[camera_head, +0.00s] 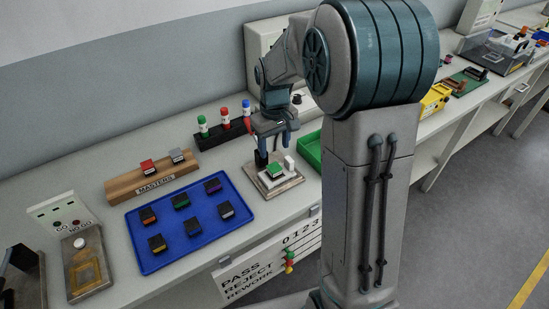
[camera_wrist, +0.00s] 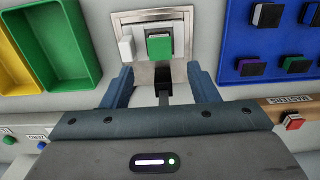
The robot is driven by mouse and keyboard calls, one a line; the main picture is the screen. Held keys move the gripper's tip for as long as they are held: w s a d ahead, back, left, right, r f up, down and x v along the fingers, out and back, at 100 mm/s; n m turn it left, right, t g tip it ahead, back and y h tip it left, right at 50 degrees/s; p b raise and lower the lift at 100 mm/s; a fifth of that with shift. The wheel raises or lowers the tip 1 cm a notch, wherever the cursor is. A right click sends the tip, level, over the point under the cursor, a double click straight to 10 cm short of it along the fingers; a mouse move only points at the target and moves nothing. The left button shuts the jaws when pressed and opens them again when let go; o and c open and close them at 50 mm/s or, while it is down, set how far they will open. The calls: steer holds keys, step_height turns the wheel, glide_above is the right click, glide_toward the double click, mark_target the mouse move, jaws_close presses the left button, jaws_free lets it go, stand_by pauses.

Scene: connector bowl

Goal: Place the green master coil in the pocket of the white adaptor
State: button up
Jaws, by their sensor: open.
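The green master coil (camera_head: 275,169) sits on the metal fixture plate (camera_head: 262,186), at the white adaptor. It also shows in the wrist view (camera_wrist: 158,48), with a pale rim of the white adaptor (camera_wrist: 158,32) visible behind it. Whether it is fully seated in the pocket cannot be told. My gripper (camera_head: 273,141) is above the plate. In the wrist view my gripper (camera_wrist: 160,72) is open, its two fingers apart on either side below the coil, with nothing held between them.
A white block (camera_head: 289,163) and a black upright part (camera_head: 261,158) stand on the fixture. The masters rack (camera_head: 152,183) holds red and grey pieces. A blue tray (camera_head: 150,262) with several connectors lies left, a green bin (camera_head: 309,150) right. Capped bottles stand behind.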

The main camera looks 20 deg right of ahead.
steer(key=s+r+m+t, duration=0.2)
steer(key=s+r, duration=0.6)
steer(key=s, duration=0.3)
steer(key=s+f+m+t, duration=0.1)
steer(key=s, duration=0.9)
steer(key=shift+s+m, duration=0.15)
steer(key=shift+m, duration=0.15)
